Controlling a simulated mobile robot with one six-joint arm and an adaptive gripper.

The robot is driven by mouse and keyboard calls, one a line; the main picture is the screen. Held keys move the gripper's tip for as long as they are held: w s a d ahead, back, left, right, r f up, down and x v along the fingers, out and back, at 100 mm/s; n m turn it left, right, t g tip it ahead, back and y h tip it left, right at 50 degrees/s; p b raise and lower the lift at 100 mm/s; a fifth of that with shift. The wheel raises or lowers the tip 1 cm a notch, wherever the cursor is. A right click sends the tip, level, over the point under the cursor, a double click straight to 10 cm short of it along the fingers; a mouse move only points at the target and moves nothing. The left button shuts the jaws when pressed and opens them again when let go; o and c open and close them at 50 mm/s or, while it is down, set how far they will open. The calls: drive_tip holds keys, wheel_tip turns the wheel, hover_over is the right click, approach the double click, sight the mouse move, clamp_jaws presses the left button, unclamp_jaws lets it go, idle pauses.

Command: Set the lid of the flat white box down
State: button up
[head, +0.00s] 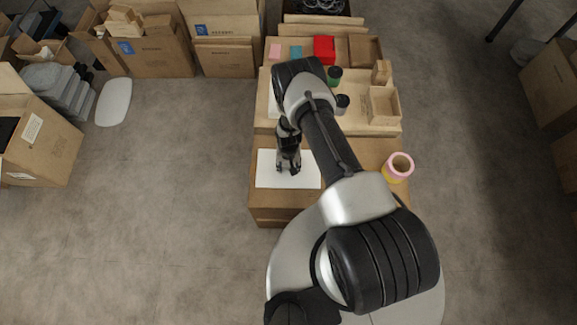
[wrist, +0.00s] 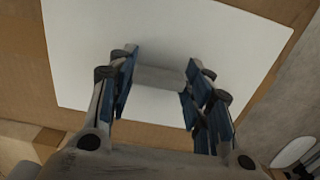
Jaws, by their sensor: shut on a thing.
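The flat white lid (head: 270,178) is a broad white sheet over the near end of the cardboard surface in the head view. In the wrist view the white lid (wrist: 95,40) fills most of the picture, with a short pale grip block (wrist: 162,78) on its top. My gripper (head: 289,170) is over the lid. In the wrist view my gripper (wrist: 162,85) has its two blue-padded fingers on either side of the grip block, shut on it. I cannot tell whether the lid touches the cardboard below. A white patch (head: 272,106) shows partly behind my arm; the rest is hidden.
A pink-and-yellow roll (head: 399,168) stands right of my arm. Behind are a red box (head: 324,49), a green jar (head: 334,75), a dark-topped jar (head: 342,103) and an open wooden tray (head: 383,118). Open cartons (head: 160,50) stand at the back left.

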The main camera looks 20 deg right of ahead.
drive_tip(key=shift+r, duration=0.1)
drive_tip(key=shift+f, duration=0.25)
drive_tip(key=o, duration=1.1)
drive_tip(key=shift+r, duration=0.1)
drive_tip(key=shift+r, duration=0.1)
